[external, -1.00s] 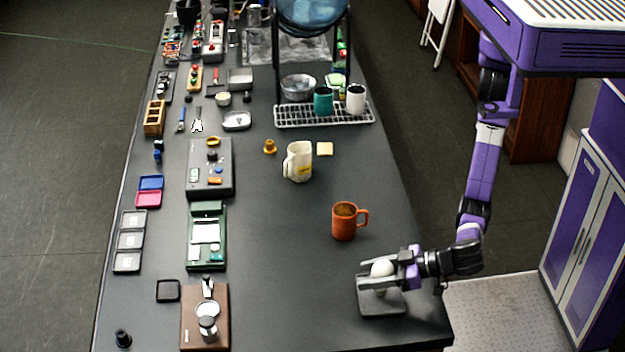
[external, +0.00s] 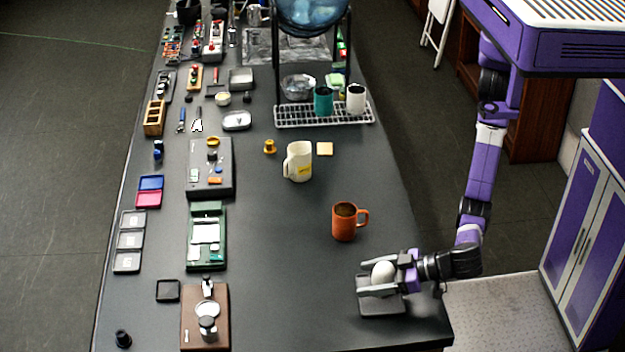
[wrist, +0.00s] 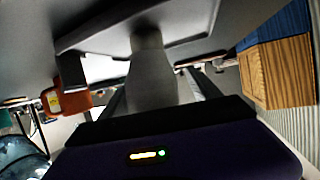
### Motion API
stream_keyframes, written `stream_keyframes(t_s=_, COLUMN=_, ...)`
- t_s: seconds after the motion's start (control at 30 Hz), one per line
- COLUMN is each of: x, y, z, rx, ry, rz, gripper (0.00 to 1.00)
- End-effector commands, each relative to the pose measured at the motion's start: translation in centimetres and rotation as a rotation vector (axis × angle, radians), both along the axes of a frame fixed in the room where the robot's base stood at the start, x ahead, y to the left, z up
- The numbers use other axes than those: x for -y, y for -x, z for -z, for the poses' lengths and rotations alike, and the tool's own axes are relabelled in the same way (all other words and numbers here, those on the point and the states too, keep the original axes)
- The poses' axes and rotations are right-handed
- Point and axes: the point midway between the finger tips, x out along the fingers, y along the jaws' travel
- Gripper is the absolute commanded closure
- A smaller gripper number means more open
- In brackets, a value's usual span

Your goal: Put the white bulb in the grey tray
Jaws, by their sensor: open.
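The white bulb (external: 383,271) is at the near right corner of the table, over the dark grey tray (external: 378,307). My gripper (external: 372,280) is open, with one finger on each side of the bulb. In the wrist view the bulb (wrist: 150,75) shows between the fingers, its far end against the rimmed grey tray (wrist: 100,68). The bulb's lower part is hidden by the near finger in the external view, so I cannot tell exactly how it rests in the tray.
An orange mug (external: 344,222) stands just behind the tray. A white mug (external: 299,162) stands farther back. A brown box (external: 203,325) and a green device (external: 206,238) are to the left. The table between them and the tray is clear.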

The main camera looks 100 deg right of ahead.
Motion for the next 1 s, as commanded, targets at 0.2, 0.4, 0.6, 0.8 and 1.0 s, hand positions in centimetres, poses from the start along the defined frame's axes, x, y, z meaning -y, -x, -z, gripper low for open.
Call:
stream_keyframes(t_s=0.2, x=-0.7, y=2.2, z=-1.0, rx=0.002, ry=-0.002, rz=-0.003, gripper=0.28)
stream_keyframes(t_s=0.4, x=-1.8, y=5.9, z=-2.6, rx=0.002, ry=-0.002, rz=-0.003, gripper=0.28)
stream_keyframes(t_s=0.6, x=-2.6, y=9.0, z=-4.0, rx=0.002, ry=-0.002, rz=-0.002, gripper=0.28)
stream_keyframes(t_s=0.8, x=-3.0, y=10.5, z=-4.7, rx=0.0, ry=0.0, rz=-0.001, gripper=0.28)
stream_keyframes(t_s=1.0, x=-3.1, y=10.7, z=-4.8, rx=0.0, ry=0.0, rz=0.0, gripper=0.28)
